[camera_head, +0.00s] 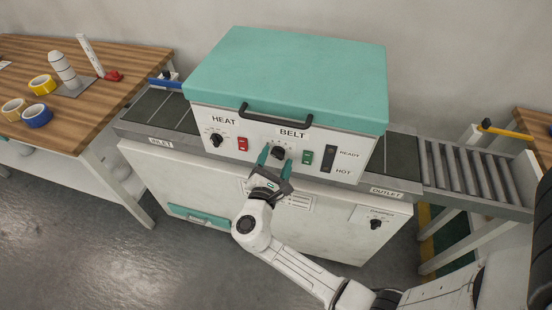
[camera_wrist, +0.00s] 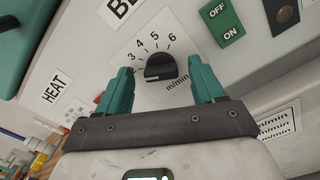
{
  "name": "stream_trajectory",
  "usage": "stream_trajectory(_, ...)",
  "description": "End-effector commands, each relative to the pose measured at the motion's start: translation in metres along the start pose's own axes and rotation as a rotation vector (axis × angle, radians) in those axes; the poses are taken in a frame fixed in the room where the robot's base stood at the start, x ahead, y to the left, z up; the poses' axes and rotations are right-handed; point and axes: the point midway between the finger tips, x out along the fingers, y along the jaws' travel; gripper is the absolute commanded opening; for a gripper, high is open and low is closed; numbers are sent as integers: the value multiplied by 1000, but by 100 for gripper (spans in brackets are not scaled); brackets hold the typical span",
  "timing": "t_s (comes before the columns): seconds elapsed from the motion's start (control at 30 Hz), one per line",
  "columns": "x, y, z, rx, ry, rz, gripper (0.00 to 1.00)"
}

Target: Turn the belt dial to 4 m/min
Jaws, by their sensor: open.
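The belt dial (camera_head: 278,152) is a round black knob on the white front panel, under the BELT label (camera_head: 292,133). In the wrist view the dial (camera_wrist: 160,67) sits amid a printed scale with 3, 4, 5 and 6 and the mark m/min. I cannot make out clearly which number its pointer is at. My gripper (camera_head: 276,161) is in front of the dial. In the wrist view my gripper (camera_wrist: 163,74) is open, with one green finger on each side of the dial and a visible gap on both sides.
The HEAT dial (camera_head: 217,139) and a red switch (camera_head: 242,144) are left of the belt dial. A green ON/OFF switch (camera_head: 307,157) is close on its right. A black handle (camera_head: 275,117) on the green hood (camera_head: 290,75) juts out above.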

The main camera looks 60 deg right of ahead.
Motion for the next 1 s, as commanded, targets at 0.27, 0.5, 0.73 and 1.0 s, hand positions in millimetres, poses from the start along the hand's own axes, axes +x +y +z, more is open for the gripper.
stream_trajectory(0.27, 3, -1, 0, 0, 0, -1, 68)
stream_trajectory(0.5, 3, -1, 0, 0, 0, -1, 51)
stream_trajectory(0.73, 3, -1, 0, 0, 0, -1, 29)
stream_trajectory(1.0, 3, -1, 0, 1, 0, -1, 12)
